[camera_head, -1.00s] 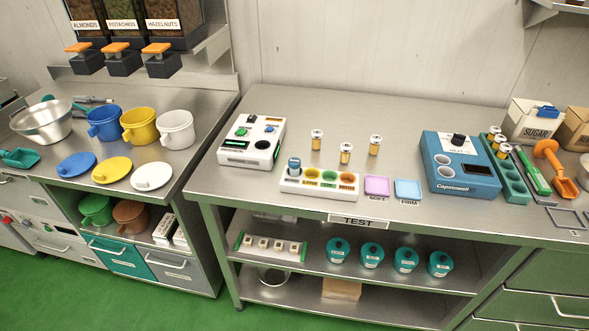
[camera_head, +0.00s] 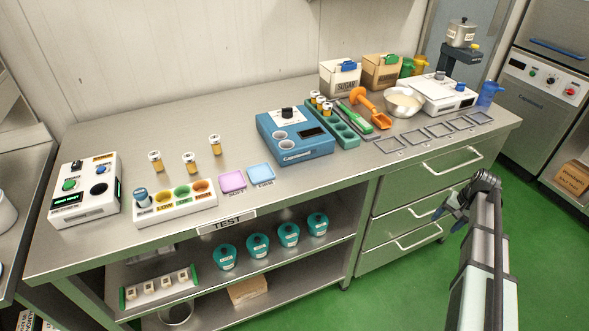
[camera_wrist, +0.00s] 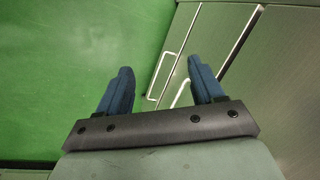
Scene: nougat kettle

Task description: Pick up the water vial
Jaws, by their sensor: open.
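Three amber-labelled vials stand behind: left (camera_head: 155,161), middle (camera_head: 189,162) and right (camera_head: 214,144). My gripper (camera_head: 452,208) is at the right, in front of the drawers and far from the vials. In the wrist view its two blue fingers (camera_wrist: 160,72) are spread, with nothing between them.
A white meter (camera_head: 86,190) stands left of the block. Pink (camera_head: 232,180) and blue (camera_head: 261,174) pads lie right of it. A blue Capstowell device (camera_head: 294,137) and a teal rack (camera_head: 340,128) with more vials follow. Drawers (camera_head: 420,205) lie behind my gripper; the bench's back middle is clear.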

